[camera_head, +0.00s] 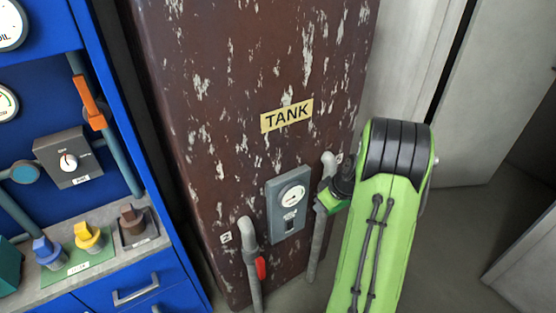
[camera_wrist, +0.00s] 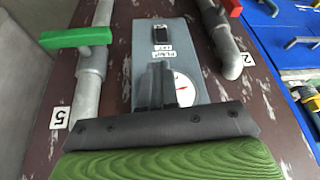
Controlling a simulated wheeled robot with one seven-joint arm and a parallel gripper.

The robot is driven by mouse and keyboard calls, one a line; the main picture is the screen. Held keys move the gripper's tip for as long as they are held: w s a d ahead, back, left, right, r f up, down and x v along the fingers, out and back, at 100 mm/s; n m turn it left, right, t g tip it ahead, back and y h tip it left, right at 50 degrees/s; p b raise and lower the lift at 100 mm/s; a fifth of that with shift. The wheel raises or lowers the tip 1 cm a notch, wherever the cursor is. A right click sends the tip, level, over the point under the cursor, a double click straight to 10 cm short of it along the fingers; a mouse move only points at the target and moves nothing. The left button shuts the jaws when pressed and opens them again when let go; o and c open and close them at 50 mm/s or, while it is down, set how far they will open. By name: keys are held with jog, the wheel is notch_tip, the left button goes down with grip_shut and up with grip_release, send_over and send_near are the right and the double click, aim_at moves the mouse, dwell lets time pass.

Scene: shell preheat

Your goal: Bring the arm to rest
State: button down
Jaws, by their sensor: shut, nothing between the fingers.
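My gripper (camera_wrist: 155,88) shows in the wrist view as two dark fingers held together, shut and empty. It is in front of the grey gauge panel and covers part of the dial; whether it touches the panel cannot be told. In the head view my green arm (camera_head: 372,235) rises at the right of the tank (camera_head: 230,100), bent at a dark joint. The arm hides most of my gripper there.
The grey gauge panel (camera_head: 288,205) sits between two pipes. The left pipe (camera_head: 250,250) has a red handle (camera_head: 260,267); a green handle (camera_wrist: 75,38) shows in the wrist view. A blue cabinet (camera_head: 150,120) with knobs stands left. Floor shows at the right.

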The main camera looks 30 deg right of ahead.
jog(key=s+a+r+h+p, duration=0.1)
jog(key=s+a+r+p, duration=0.15)
jog(key=a+r, duration=0.65)
jog(key=s+a+r+p, duration=0.1)
jog(key=a+r+p, duration=0.2)
jog(key=a+r, duration=0.55)
jog(key=s+a+r+m+p, duration=0.1)
jog(key=s+a+r+p, duration=0.1)
jog(key=s+r, duration=0.4)
jog(key=s+a+r+m+t+p, duration=0.1)
jog(key=s+a+r+p, duration=0.1)
jog(key=s+a+r, duration=0.3)
jog(key=s+r, duration=0.1)
jog(key=s, duration=0.3)
jog(key=shift+m+p, duration=0.3)
jog(key=shift+p, duration=0.1)
